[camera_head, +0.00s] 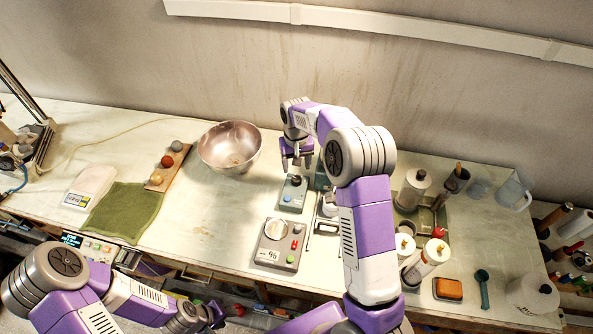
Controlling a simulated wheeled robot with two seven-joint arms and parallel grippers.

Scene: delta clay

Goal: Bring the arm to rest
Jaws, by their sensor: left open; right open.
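My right arm, purple and white, rises at the centre right and bends over the table. Its gripper (296,163) points down, open and with nothing visible between its fingers, above a small grey-blue device (292,195). Whether the fingertips touch the device cannot be told. My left arm lies low at the lower left, in front of the table edge. Its gripper (212,316) is open near the bottom of the picture, its fingers small and partly hidden.
A metal bowl (230,147) stands left of my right gripper. A grey dial device (280,244) sits in front. A green cloth (122,212) and a strip with several balls (168,166) lie left. Bottles, a sponge (447,289) and a jug (513,190) crowd the right.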

